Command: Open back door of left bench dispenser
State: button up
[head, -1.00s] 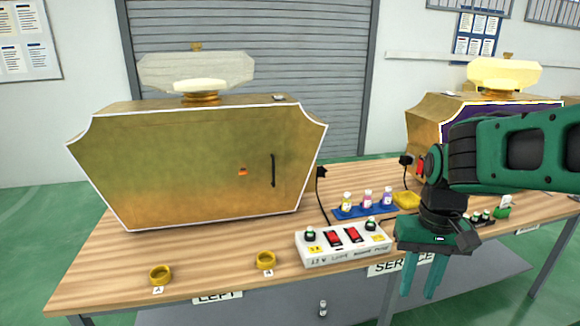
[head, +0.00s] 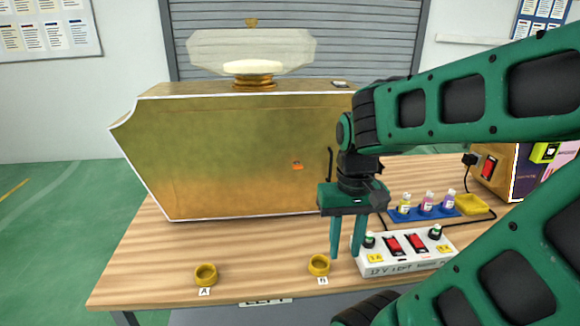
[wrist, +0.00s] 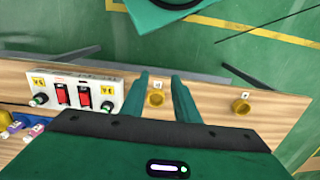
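The left bench dispenser (head: 230,150) is a large gold bottle-shaped body with a clear stopper on top. Its flat panel faces me and looks shut. A thin black upright handle (head: 329,165) is on the panel's right side, just left of my wrist, and a small orange mark (head: 297,165) is left of it. My gripper (head: 346,256) points down in front of the dispenser's lower right, its two green fingers apart and empty. In the wrist view my gripper (wrist: 160,75) also shows a gap. My arm hides the panel's right edge.
Gold rings A (head: 206,275) and B (head: 319,266) lie on the wooden bench (head: 150,255) near its front edge. A white switch box (head: 405,255) stands right of my fingers. A blue tray (head: 440,212) of small bottles is behind it. The bench's left is clear.

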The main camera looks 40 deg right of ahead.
jog(key=shift+w+a, duration=0.15)
jog(key=shift+w, duration=0.4)
jog(key=m+t+h, duration=0.2)
jog(key=t+h, duration=0.1)
send_near(331, 165)
jog(key=f, duration=0.1)
jog(key=x, duration=1)
jog(key=shift+w+f, duration=0.15)
jog(key=shift+w, duration=0.05)
